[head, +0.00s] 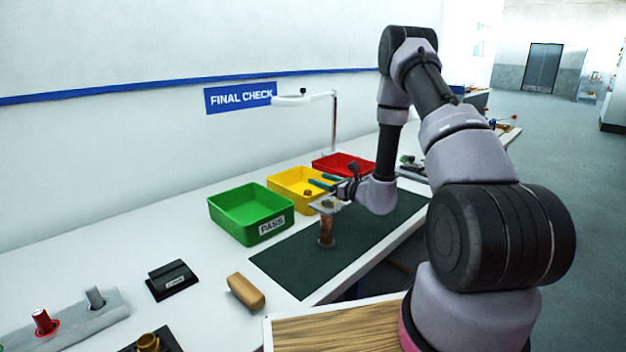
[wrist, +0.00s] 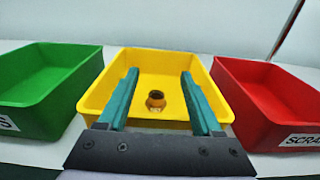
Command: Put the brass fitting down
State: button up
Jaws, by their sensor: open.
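The brass fitting (wrist: 155,100) is a small, dark-mouthed, round brass piece inside the yellow bin (wrist: 222,103), near the middle of its floor. It also shows small in the head view (head: 307,193). My gripper (wrist: 160,72) reaches over the yellow bin with its two teal fingers spread wide. The fitting appears between the fingers in the wrist view, with a clear gap on each side, and neither finger touches it. In the head view my gripper (head: 317,179) is above the right part of the yellow bin.
A green PASS bin (head: 228,222) stands left of the yellow bin, and a red SCRAP bin (wrist: 228,80) stands right. A brownish upright piece (head: 327,232) stands on the dark mat (head: 290,262) in front. A lamp (head: 334,120) rises behind. A tan block (head: 245,291) lies further left.

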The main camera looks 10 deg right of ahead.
jog(key=v, duration=0.6)
jog(key=shift+s+d, duration=0.1)
jog(key=shift+s, duration=0.15)
jog(key=s+a+r+n+g+y, duration=0.3)
jog(key=s+a+r+n+g, duration=0.25)
jog(key=r, duration=0.35)
jog(key=s+a+r+n+g+y, duration=0.2)
jog(key=s+a+r+n+g, duration=0.25)
jog(key=a+r+n, duration=0.35)
jog(key=s+d+r+n+g+h, duration=0.25)
jog(key=s+r+n, duration=0.35)
jog(key=s, duration=0.5)
jog(key=s+d+r+n+t+h, duration=0.5)
jog(key=s+d+r+h, duration=0.4)
jog(key=s+d+h, duration=0.1)
jog(key=shift+s+d+r, duration=0.2)
jog(key=shift+n, duration=0.25)
